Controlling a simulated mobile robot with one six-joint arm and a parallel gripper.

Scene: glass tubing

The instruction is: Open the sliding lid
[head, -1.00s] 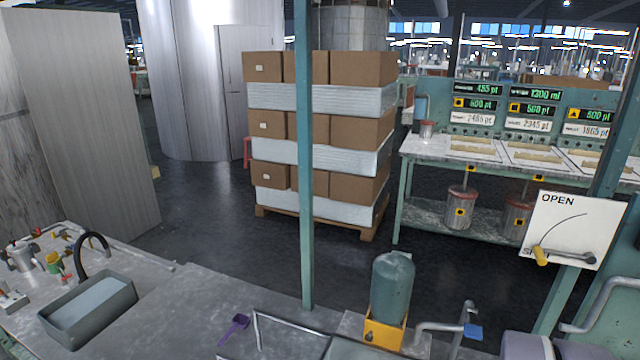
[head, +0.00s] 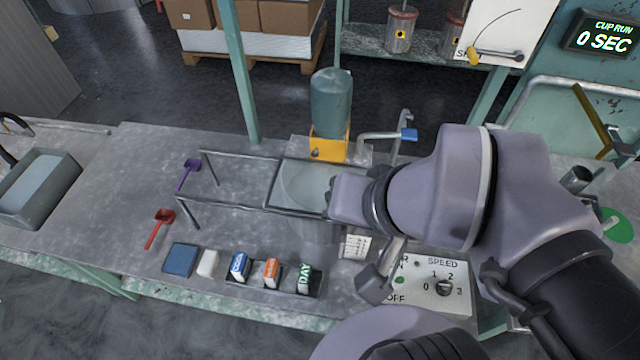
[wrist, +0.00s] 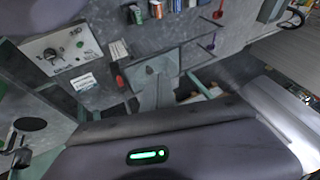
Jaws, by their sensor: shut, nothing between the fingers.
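The sliding lid (head: 299,172) is a clear, dark-edged panel at the right end of a long metal rail frame (head: 235,157). It lies over a round grey tub, whose rim shows through it. In the wrist view the lid (wrist: 144,74) is near the middle. My gripper (head: 338,204) is at the lid's right edge, with its fingertips partly hidden by my wrist. It is shut with nothing held. I cannot tell whether it touches the lid.
A green tank on a yellow base (head: 331,104) stands behind the lid. A speed control panel (head: 432,284) is at the front right. A red scoop (head: 160,226), a purple scoop (head: 188,172) and small packs (head: 272,273) lie left and front. The counter's left middle is clear.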

